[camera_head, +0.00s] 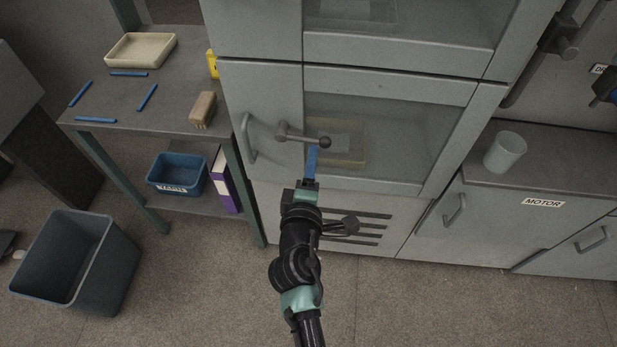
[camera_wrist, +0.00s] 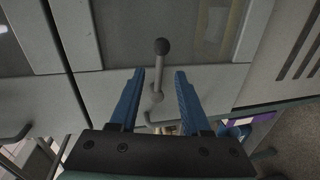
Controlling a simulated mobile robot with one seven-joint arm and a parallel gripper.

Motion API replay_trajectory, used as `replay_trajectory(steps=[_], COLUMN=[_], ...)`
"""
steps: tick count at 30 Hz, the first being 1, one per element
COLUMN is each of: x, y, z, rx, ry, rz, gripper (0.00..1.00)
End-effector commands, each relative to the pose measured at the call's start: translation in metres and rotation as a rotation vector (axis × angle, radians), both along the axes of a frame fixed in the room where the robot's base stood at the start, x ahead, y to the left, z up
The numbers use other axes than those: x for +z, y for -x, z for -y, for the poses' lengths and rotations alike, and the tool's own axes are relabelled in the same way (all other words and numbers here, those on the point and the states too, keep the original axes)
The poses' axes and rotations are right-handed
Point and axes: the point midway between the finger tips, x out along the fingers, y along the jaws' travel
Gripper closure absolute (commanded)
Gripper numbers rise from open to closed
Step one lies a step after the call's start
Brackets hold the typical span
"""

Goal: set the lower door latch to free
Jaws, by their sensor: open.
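The lower door latch (camera_head: 303,137) is a grey lever with a dark ball knob on the grey cabinet's lower door. In the head view it lies roughly level, its pivot at the left and its knob at the right over the window edge. In the wrist view the latch (camera_wrist: 160,72) runs up the picture between my fingers, with its knob beyond the fingertips. My gripper (camera_head: 312,150) has blue fingers and is open, with its tips just below the lever in the head view. I cannot tell whether a finger touches it. The wrist view shows my gripper's open fingers (camera_wrist: 159,74).
A bar door handle (camera_head: 248,138) stands left of the latch. A shelf table (camera_head: 140,95) with a tray, blue sticks and a brown block is at the left. A grey bin (camera_head: 75,260) stands on the floor. A cup (camera_head: 504,152) stands on the right counter.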

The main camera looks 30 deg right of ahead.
Motion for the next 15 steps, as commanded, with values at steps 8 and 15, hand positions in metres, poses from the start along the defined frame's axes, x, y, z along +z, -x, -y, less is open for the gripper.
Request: replay_trajectory(steps=[8, 15], x=[0.006, 0.009], y=[0.033, 0.039], z=[-0.022, -0.026], rx=[0.001, 0.000], ry=[-0.001, 0.000], rz=[-0.001, 0.000], gripper=[0.53, 0.53])
